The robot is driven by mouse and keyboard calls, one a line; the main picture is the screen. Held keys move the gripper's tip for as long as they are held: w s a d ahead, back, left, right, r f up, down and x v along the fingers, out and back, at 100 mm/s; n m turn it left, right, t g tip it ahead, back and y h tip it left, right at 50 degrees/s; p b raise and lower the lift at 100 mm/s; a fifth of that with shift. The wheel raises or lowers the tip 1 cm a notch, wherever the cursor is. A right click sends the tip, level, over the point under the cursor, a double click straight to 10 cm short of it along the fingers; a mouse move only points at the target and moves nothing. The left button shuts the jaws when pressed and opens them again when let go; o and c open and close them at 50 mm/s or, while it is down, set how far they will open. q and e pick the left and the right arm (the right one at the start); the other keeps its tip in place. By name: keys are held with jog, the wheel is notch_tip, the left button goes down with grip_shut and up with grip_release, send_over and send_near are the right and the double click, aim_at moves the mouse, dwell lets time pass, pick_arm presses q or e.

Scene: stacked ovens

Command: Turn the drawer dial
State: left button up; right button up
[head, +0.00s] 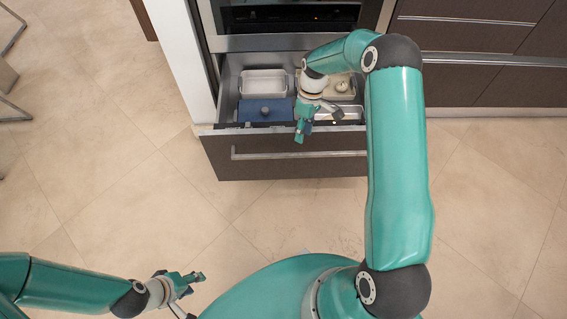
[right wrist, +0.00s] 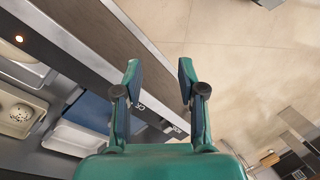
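The drawer (head: 300,164) below the oven is pulled open; its dark front carries a long metal handle (head: 300,154). No drawer dial can be clearly made out. A pale round piece (head: 342,87) sits in a tray inside; it also shows, dotted, in the right wrist view (right wrist: 20,112). My right gripper (head: 303,132) is over the drawer's front edge, fingers apart. In the right wrist view it is open (right wrist: 160,76), with the drawer rim (right wrist: 80,50) passing beneath the fingers and small pale markings near them. My left gripper (head: 194,296) is open and empty, low over the floor.
A white dish (head: 263,82) and a blue box (head: 263,111) lie in the drawer. A small light (right wrist: 18,38) shines near the rim. A white panel (head: 183,55) stands left of the drawer and dark cabinets (head: 470,70) to the right. The floor in front is clear.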

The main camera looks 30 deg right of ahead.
jog(key=s+a+f, duration=0.4)
jog(key=a, duration=0.6)
jog(key=shift+f+g+y, duration=0.3)
jog(key=shift+f+y, duration=0.05)
jog(key=shift+y, duration=0.05)
